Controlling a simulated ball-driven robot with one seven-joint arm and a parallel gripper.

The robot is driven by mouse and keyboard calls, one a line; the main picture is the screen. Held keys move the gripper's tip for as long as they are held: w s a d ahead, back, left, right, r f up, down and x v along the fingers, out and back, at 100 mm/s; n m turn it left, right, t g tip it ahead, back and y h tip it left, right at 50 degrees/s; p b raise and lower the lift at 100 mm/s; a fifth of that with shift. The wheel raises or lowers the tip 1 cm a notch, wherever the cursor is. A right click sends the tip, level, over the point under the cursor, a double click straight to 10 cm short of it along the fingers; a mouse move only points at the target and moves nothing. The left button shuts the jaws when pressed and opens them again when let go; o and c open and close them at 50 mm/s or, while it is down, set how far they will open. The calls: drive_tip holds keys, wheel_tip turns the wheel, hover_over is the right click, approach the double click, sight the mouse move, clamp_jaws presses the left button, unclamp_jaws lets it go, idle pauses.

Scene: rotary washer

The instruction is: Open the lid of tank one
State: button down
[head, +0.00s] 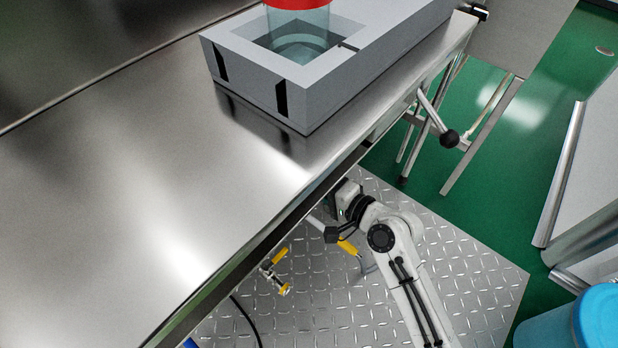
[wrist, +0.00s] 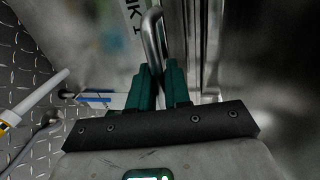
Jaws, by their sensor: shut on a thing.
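In the wrist view, a bent metal handle (wrist: 152,34) stands on a pale panel marked with lettering that ends in "NK 1", part of the tank one lid (wrist: 105,35). My gripper (wrist: 159,78) has its dark green fingers on either side of the lower part of the handle, shut on it. In the head view, the end of my arm is by the front edge of the steel counter, low down. The fingers, the handle and the lid are hidden there.
The steel counter (head: 110,190) carries a grey block (head: 310,90) with a red-topped clear vessel (head: 300,25). A lever with a black knob (head: 449,138) sticks out from the counter front. Yellow-handled valves (head: 279,256) are below. A blue container (head: 595,320) stands at lower right.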

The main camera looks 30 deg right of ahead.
drive_tip(key=shift+f, duration=0.1)
drive_tip(key=c, duration=1.3)
unclamp_jaws()
drive_tip(key=shift+o, duration=0.2)
drive_tip(key=p+v, duration=0.1)
drive_tip(key=v, duration=1)
drive_tip(key=shift+p, duration=0.4)
drive_tip(key=shift+w, duration=0.1)
